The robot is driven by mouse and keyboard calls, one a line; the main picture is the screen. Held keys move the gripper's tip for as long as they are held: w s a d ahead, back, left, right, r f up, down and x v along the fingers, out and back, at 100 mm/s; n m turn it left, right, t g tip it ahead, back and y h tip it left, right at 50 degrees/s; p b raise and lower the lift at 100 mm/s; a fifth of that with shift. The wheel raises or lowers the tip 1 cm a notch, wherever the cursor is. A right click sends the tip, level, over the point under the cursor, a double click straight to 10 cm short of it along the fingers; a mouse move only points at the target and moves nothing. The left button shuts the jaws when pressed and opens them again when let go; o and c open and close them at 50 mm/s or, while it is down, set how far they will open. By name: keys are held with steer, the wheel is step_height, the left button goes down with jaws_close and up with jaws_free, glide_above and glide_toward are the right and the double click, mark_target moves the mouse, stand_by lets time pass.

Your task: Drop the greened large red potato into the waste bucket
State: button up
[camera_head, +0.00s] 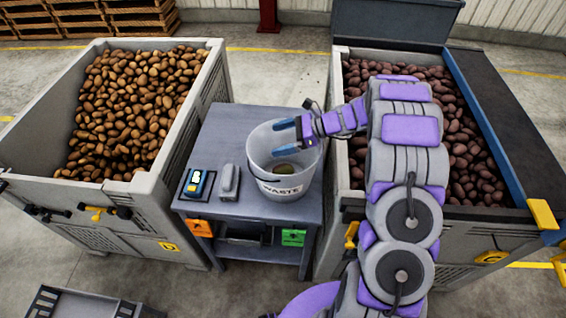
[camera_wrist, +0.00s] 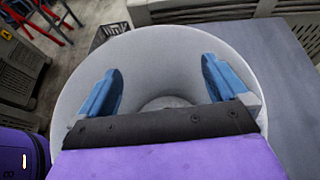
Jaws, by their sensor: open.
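The white waste bucket (camera_head: 283,188), marked WASTE, stands upright on the grey table. My gripper (camera_head: 285,137) is over its mouth, with blue fingers apart and nothing between them. The wrist view shows my open gripper (camera_wrist: 160,75) above the inside of the bucket (camera_wrist: 160,45). A small olive-brown object (camera_head: 285,168) shows inside the bucket in the head view. It may be the greened potato, but I cannot be sure. Dark red potatoes (camera_head: 463,130) fill the right crate, and I cannot pick out a greened one there.
The grey table (camera_head: 228,127) also holds a blue handheld device (camera_head: 196,183) and a grey device (camera_head: 229,181) left of the bucket. A crate of brown potatoes (camera_head: 130,110) stands at left. The right crate (camera_head: 336,200) is partly behind my arm.

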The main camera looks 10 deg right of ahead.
steer(key=p+v, duration=0.3)
steer(key=v, duration=1.3)
steer(key=shift+d, duration=0.3)
steer(key=shift+r, duration=0.1)
steer(key=s+a+r+n+g+h, duration=0.3)
steer(key=s+a+r+n, duration=0.2)
steer(key=s+a, duration=0.35)
steer(key=s+a+r+n+g+h, duration=0.25)
steer(key=s+a+r+n, duration=0.2)
steer(key=s+a, duration=0.35)
steer(key=s+d+n+h, duration=0.2)
steer(key=s+n+h, duration=0.5)
steer(key=s, duration=1.5)
steer(key=n+t, duration=0.1)
steer(key=n, duration=0.3)
steer(key=shift+s+d+h, duration=0.15)
steer(key=shift+s+h, duration=0.2)
steer(key=shift+s, duration=0.05)
